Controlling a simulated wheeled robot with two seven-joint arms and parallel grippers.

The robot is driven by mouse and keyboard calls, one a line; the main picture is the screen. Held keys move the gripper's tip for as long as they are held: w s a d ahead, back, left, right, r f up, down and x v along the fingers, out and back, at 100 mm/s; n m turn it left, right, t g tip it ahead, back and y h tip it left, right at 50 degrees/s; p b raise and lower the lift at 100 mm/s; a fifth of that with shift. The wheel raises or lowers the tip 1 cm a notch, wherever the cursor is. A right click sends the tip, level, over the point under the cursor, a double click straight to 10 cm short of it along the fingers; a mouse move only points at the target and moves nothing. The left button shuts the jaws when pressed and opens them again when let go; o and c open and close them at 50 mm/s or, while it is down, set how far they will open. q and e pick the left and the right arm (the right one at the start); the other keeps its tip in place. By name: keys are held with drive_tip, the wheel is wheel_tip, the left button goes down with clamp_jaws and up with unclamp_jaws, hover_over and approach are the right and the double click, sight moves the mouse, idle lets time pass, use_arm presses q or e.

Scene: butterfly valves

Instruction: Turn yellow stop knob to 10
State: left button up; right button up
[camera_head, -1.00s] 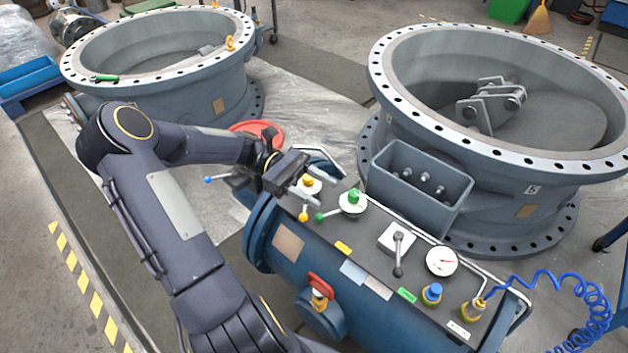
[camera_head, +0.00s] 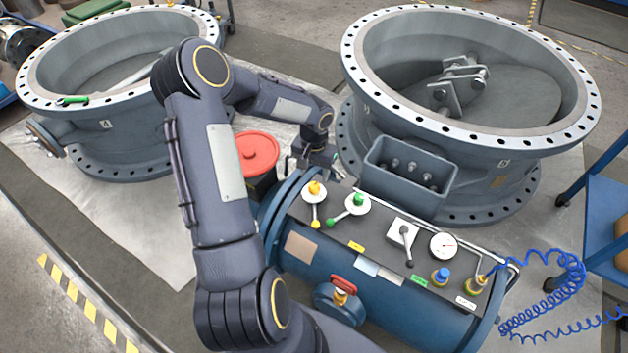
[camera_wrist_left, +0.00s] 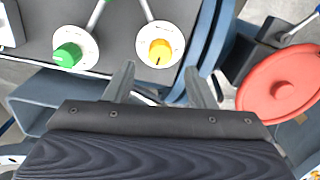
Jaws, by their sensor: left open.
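The yellow stop knob (camera_head: 314,188) sits on a round white dial at the left end of the dark panel on the blue cylinder. A lever with a yellow tip points toward the front below it. It also shows in the left wrist view (camera_wrist_left: 160,52), with a dark mark on its top. My left gripper (camera_head: 312,166) is just beyond the knob, at the panel's far edge. In the wrist view its two fingers (camera_wrist_left: 160,80) are apart and empty, with the knob ahead of the gap and not between them. My right gripper is not in view.
A green knob (camera_head: 358,200) on a similar dial stands just right of the yellow one. A grey lever (camera_head: 406,240), a gauge (camera_head: 443,246) and a blue knob (camera_head: 441,275) follow. A red disc (camera_head: 257,150) is left of the gripper; a large valve (camera_head: 470,150) stands behind.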

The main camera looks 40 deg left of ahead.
sight(314, 185)
use_arm(q)
wheel_tip(314, 185, down, 5)
drive_tip(key=shift+f, duration=0.2)
drive_tip(key=c, duration=1)
drive_tip(key=shift+m+b, duration=0.45)
drive_tip(key=shift+m, duration=1.95)
drive_tip(key=o, duration=1)
